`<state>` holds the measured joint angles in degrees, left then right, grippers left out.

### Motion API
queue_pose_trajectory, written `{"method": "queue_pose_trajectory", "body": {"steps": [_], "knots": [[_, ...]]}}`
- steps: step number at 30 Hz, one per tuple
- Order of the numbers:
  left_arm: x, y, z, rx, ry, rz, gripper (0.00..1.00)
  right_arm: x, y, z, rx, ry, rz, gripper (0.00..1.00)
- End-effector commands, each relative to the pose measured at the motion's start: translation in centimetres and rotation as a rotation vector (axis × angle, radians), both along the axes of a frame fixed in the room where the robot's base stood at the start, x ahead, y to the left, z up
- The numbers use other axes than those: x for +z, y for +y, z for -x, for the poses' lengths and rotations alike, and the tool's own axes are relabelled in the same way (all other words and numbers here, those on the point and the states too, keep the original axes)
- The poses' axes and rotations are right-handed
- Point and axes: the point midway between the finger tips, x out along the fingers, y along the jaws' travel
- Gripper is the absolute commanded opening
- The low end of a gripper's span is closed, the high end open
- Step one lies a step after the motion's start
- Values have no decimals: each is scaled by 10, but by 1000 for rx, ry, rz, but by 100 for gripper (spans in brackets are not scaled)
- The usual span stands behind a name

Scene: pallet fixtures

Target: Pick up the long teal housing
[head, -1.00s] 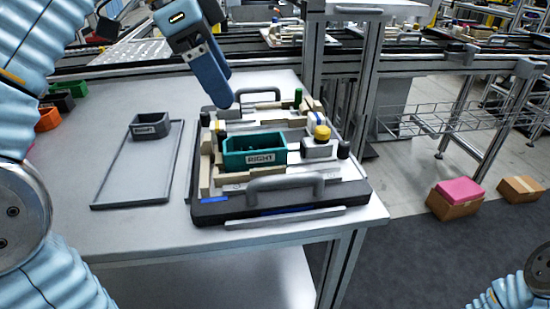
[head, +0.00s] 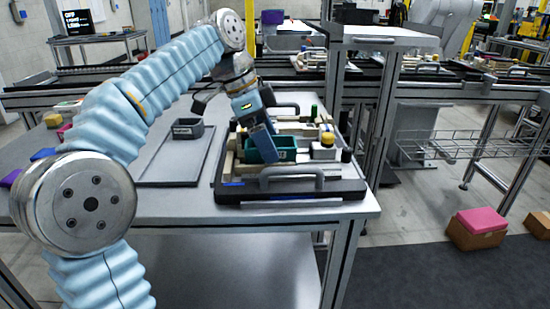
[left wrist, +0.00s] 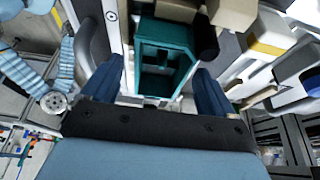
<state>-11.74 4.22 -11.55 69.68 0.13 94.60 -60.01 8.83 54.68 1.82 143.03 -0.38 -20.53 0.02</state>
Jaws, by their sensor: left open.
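The long teal housing (head: 284,147) sits on the fixture pallet (head: 235,192), among beige blocks. Its label is mostly covered by my gripper in the head view. My left gripper (head: 264,156) points down at the housing's left part, in front of part of it. In the left wrist view the housing (left wrist: 164,42) shows ahead, between the two blue fingers of the open left gripper (left wrist: 160,80). The fingers stand apart with no visible contact; I cannot tell how far down they reach beside the walls. My right gripper is in neither view.
The pallet has a grey front handle (head: 291,174) and a grey block with a yellow knob (head: 327,139) right of the housing. A metal post (head: 384,110) rises behind the table.

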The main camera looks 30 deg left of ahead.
Motion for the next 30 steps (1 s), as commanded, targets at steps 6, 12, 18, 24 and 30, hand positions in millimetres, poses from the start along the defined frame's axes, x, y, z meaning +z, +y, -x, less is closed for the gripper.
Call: {"method": "queue_pose_trajectory", "body": {"steps": [6, 12, 18, 24, 30], "knots": [[0, 0, 0, 0, 0, 0, 73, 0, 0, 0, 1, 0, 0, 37], [1, 0, 0, 0, -1, 1, 43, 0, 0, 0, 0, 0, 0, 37], [1, 0, 0, 0, -1, 0, 23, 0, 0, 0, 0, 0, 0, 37], [2, -1, 1, 0, -1, 0, 23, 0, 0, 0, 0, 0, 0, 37], [10, -4, 6, 1, -3, 2, 23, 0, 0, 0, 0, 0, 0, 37]]}}
